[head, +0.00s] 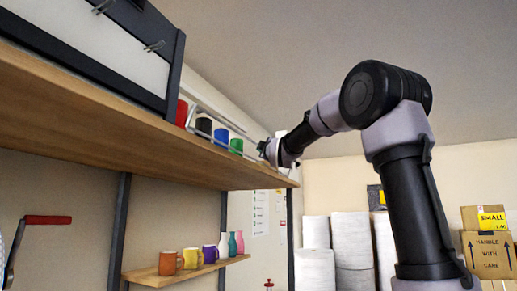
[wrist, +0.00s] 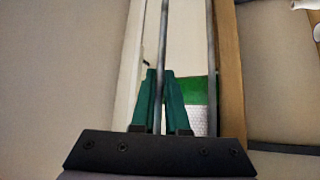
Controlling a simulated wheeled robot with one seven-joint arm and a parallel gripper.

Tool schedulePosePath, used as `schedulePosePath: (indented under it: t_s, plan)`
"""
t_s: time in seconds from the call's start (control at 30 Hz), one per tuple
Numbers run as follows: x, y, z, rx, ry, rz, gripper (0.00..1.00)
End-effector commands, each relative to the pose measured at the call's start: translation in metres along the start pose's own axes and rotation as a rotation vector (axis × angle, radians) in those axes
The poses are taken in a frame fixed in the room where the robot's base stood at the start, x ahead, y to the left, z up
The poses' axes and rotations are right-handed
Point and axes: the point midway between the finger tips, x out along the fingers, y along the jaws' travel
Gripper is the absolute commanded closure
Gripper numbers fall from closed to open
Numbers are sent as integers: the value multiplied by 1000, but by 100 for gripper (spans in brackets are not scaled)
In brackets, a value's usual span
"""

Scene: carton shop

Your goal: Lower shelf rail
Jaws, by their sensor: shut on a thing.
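The shelf rail (head: 226,147) is a pale metal bar along the front of the upper wooden shelf, before a row of coloured containers. In the wrist view two thin grey rods run lengthwise, one (wrist: 163,45) at the fingers and one (wrist: 211,50) further right. My gripper (head: 262,149) is at the far end of the rail. In the wrist view its green fingers (wrist: 160,76) are shut on the left rod. The exact contact is small in the head view.
The upper shelf (head: 150,138) bears red, black, blue (head: 221,137) and green (head: 237,146) containers. A lower shelf (head: 185,270) holds several mugs and bottles. White rolls (head: 350,240) and cartons (head: 490,255) stand at the right.

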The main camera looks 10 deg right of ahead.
Motion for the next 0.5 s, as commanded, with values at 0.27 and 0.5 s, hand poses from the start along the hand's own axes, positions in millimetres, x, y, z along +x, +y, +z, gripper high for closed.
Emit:
schedulePosePath:
  t_s: [0.27, 0.5]
  plan:
    - [-11, -2, 11, 186, -1, 181, 100]
    - [-20, -6, 20, 348, -2, 341, 100]
